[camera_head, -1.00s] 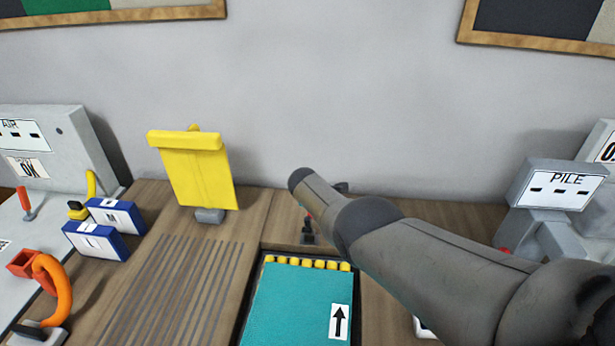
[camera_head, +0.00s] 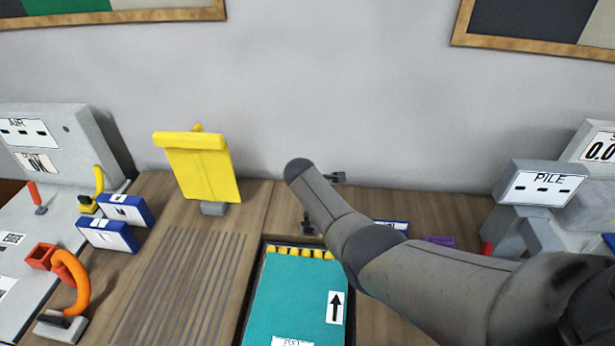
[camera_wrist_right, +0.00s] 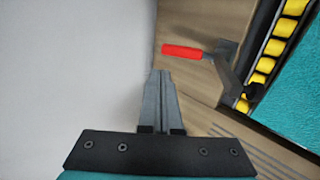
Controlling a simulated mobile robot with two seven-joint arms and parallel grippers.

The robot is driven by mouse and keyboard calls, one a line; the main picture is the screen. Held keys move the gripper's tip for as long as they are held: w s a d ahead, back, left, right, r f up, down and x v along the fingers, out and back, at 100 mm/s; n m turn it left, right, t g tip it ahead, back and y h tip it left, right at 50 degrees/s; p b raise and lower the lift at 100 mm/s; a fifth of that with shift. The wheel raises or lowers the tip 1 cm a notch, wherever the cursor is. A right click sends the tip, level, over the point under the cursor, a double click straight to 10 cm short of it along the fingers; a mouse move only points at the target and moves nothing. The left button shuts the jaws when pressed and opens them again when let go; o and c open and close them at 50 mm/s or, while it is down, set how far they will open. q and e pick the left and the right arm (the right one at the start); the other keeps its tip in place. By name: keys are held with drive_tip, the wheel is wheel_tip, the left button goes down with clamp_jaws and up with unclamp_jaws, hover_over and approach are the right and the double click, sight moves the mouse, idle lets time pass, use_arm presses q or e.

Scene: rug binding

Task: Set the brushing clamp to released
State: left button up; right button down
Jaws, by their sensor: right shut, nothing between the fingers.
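The brushing clamp seems to be the small toggle clamp with a red handle (camera_wrist_right: 188,52) in the right wrist view. Its grey metal arm (camera_wrist_right: 228,75) runs down to a dark tip beside the yellow-edged teal rug (camera_wrist_right: 305,105). In the head view only a dark part of the clamp (camera_head: 307,225) shows behind the teal rug (camera_head: 295,295); my right arm hides the rest. My right gripper (camera_wrist_right: 160,75) is shut and empty, with its fingertips beside the red handle and apparently apart from it. My left gripper is out of view.
A yellow board (camera_head: 203,170) stands on the bench left of the rug. Blue-and-white blocks (camera_head: 108,235), an orange handle (camera_head: 75,280) and the AIR box (camera_head: 75,160) are at the left. The PILE gauge (camera_head: 542,187) stands at the right. The grooved bench area is clear.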

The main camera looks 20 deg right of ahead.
drive_tip(key=shift+r+p+v, duration=0.2)
drive_tip(key=shift+p+v, duration=0.1)
drive_tip(key=shift+v, duration=1.45)
drive_tip(key=shift+w+d, duration=0.15)
drive_tip(key=shift+w, duration=0.05)
